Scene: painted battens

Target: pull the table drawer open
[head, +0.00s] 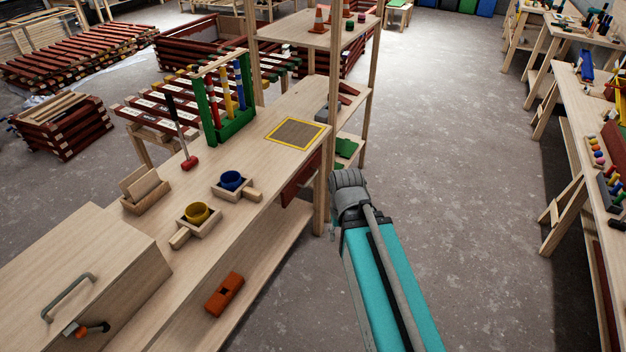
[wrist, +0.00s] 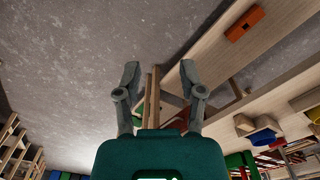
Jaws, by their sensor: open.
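The wooden table (head: 262,165) runs from the lower left to the middle of the head view. A dark red panel (head: 300,180) shows under its top near the far right end. I cannot tell whether it is the drawer, and I see no clear drawer handle. In the wrist view my gripper (wrist: 164,82) has its two grey fingers spread apart with nothing held between them. Wooden posts show beyond the gap. In the head view my teal arm reaches to the right of the table's end, and the fingers cannot be made out there.
A wooden box (head: 110,255) with a grey handle (head: 68,297) stands at the table's near end. An orange block (head: 224,294) lies on the lower shelf.

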